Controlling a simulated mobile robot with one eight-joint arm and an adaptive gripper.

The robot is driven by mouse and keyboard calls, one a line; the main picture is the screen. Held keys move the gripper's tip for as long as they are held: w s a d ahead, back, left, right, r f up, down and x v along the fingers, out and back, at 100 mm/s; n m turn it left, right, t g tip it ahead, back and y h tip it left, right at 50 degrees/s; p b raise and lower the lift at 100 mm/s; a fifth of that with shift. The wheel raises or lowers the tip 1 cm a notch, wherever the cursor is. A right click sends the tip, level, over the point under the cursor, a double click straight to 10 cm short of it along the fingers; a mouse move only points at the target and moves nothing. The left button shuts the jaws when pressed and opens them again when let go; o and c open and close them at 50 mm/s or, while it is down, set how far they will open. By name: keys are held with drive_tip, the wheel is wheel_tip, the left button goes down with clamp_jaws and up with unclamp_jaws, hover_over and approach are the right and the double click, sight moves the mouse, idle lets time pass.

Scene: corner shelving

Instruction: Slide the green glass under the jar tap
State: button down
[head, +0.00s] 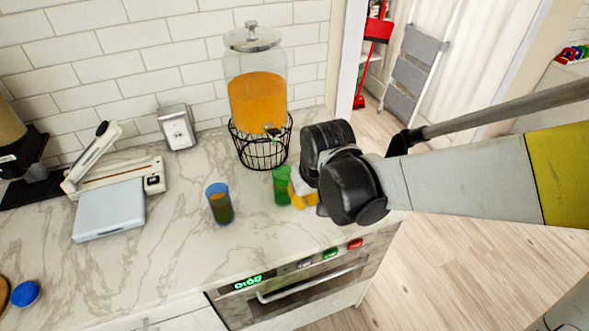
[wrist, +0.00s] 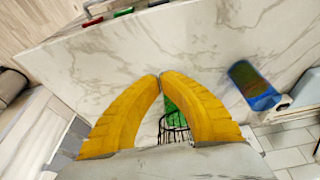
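The green glass (head: 282,185) stands upright on the counter, in front of the jar's wire stand and slightly right of the tap. The glass jar (head: 257,100) holds orange drink, with its small tap (head: 272,132) low on the front. My gripper (head: 297,193) is low beside the glass on its right; contact is unclear. In the wrist view, the yellow fingertips of my gripper (wrist: 160,77) meet with nothing between them. Part of the green glass (wrist: 171,104) shows behind the fingers, the rest hidden.
A blue glass (head: 219,203) stands left of the green one, also in the wrist view (wrist: 253,85). The black wire stand (head: 263,152) bears the jar. A scale-like appliance (head: 110,207) is at left. The counter's front edge is near, above an oven (head: 300,282).

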sight(293, 209)
drive_tip(key=b+x, duration=0.1)
drive_tip(key=x, duration=0.2)
drive_tip(key=b+x, duration=0.1)
drive_tip(key=x, duration=0.3)
drive_tip(key=b+x, duration=0.1)
drive_tip(key=x, duration=0.2)
drive_tip(key=shift+s+a+f+b, duration=0.1)
drive_tip(key=shift+a+f+b, duration=0.2)
drive_tip(key=shift+a+b, duration=0.1)
drive_tip(key=w, duration=0.3)
drive_tip(key=shift+a+f+b, duration=0.35)
drive_tip(key=shift+b, duration=0.05)
drive_tip(key=shift+w+a+r, duration=0.1)
drive_tip(key=shift+w, duration=0.45)
drive_tip(key=w, duration=0.2)
drive_tip(key=w+a, duration=0.1)
drive_tip(key=w, duration=0.2)
drive_tip(key=w+a, duration=0.1)
drive_tip(key=w, duration=0.1)
drive_tip(key=shift+w, duration=0.3)
